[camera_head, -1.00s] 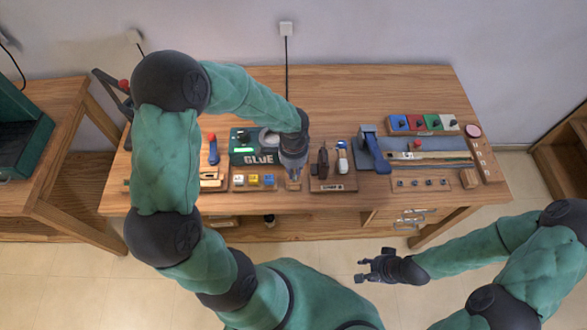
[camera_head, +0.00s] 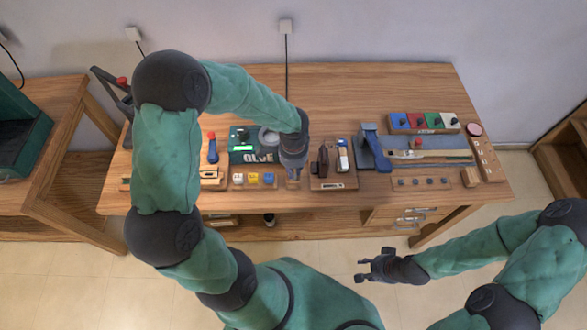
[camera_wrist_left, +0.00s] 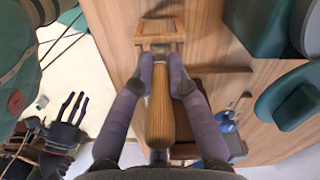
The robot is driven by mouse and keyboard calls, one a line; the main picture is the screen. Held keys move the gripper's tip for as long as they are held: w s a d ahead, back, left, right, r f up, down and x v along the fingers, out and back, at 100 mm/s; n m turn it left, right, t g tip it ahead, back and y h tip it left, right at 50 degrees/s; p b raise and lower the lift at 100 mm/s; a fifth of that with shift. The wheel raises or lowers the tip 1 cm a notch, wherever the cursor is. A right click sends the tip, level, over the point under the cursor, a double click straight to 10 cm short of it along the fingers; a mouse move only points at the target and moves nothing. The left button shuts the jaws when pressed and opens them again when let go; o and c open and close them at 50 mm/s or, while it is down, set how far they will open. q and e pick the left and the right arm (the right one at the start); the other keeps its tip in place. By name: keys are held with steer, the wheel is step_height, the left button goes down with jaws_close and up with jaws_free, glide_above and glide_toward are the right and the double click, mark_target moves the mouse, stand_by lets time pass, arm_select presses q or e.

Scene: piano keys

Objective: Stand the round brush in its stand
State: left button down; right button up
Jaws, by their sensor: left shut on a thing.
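The round brush shows in the left wrist view as a light wooden handle (camera_wrist_left: 160,122) pointing toward the camera; its head is hidden. My left gripper (camera_head: 293,172) is low over the front of the bench, its fingers on both sides of the handle (camera_wrist_left: 160,70), shut on it. A small wooden stand (camera_wrist_left: 160,32) with a square frame lies just beyond the fingertips, in line with the handle. In the head view the stand (camera_head: 293,184) is mostly under the gripper. I cannot tell how deep the brush sits in it. My right gripper (camera_head: 366,265) is open and empty, in front of the bench.
A blue-grey press (camera_head: 372,150) stands further right. The back of the bench is clear.

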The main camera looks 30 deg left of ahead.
arm_select(q)
steer(key=shift+f, duration=0.35)
stand_by(0.3)
steer(key=c, duration=1.1)
jaws_free()
steer(key=shift+c, duration=0.2)
steer(key=o, duration=0.4)
steer(key=shift+r+p, duration=2.6)
steer(key=shift+r, duration=0.95)
